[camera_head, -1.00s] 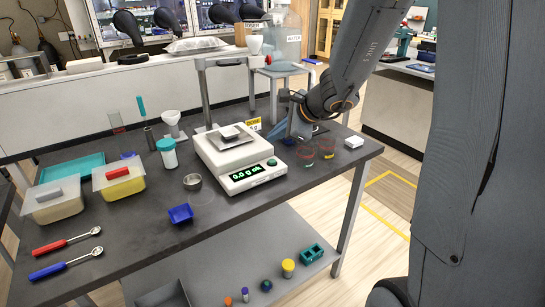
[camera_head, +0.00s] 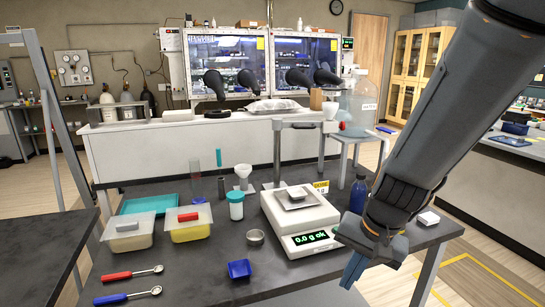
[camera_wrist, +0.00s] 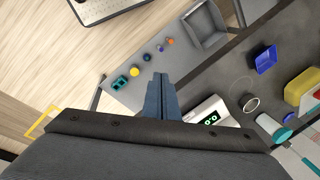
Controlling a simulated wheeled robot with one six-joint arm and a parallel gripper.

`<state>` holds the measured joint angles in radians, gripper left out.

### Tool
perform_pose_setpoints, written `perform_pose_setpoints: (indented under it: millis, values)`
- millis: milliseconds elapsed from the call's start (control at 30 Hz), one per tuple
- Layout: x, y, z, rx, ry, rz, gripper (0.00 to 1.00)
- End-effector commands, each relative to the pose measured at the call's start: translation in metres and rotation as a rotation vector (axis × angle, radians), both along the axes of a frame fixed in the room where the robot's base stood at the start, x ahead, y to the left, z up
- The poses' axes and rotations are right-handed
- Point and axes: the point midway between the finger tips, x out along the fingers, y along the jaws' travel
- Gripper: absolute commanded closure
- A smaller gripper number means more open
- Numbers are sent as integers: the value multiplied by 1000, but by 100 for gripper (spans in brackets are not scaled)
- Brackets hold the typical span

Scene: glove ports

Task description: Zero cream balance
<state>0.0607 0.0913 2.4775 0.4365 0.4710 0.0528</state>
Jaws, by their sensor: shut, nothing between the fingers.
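The cream balance (camera_head: 285,222) stands near the front edge of the dark bench. Its green display (camera_head: 310,238) reads about "0.0 g ok". A small pale item (camera_head: 297,192) rests on its square pan. My gripper (camera_head: 348,282) is shut and empty, pointing down in front of and right of the balance, apart from it.
A metal cup (camera_head: 255,237), blue tray (camera_head: 239,269) and teal-lidded jar (camera_head: 236,207) stand left of the balance. A metal stand (camera_head: 277,150) rises behind it. A blue bottle (camera_head: 358,195) is close to my arm. A lower shelf (camera_wrist: 130,92) holds several small items.

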Motion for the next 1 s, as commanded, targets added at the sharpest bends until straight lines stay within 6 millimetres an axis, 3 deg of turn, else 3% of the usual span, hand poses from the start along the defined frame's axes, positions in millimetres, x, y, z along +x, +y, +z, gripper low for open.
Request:
perform_pose_setpoints:
  millis: [100,300,1000]
  values:
    - [-25,-9,-5,-113,7,226,100]
    - [-44,-22,-8,-222,13,449,100]
    - [-47,-25,-9,-240,14,486,100]
